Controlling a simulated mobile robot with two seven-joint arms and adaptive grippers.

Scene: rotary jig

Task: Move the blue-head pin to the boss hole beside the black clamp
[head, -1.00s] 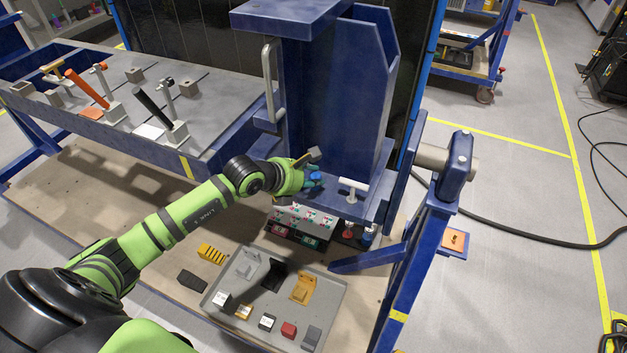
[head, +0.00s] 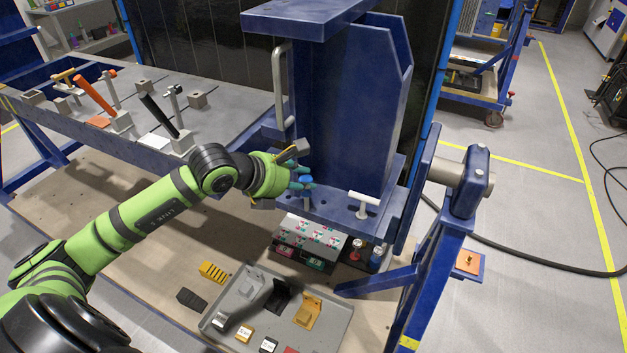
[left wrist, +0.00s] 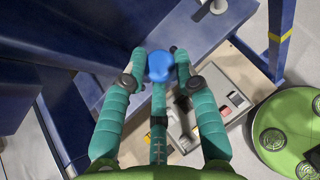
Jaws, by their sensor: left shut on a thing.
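The blue-head pin (head: 307,179) is held by my left gripper (head: 302,178) near the left end of the blue fixture's lower ledge. Its blue head also shows between the teal fingers in the left wrist view (left wrist: 160,66); its shank is hidden. I cannot tell how far the pin is from the ledge. The black clamp (head: 159,117) stands on the grey jig table to the left, well away from the gripper. My right gripper is out of view.
A white T-handle pin (head: 364,198) stands on the ledge. An orange clamp (head: 95,96) and other bosses stand on the grey table (head: 228,95). The tall blue fixture (head: 335,95) with its handle rises behind my gripper. A control box and a parts tray (head: 340,325) are below.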

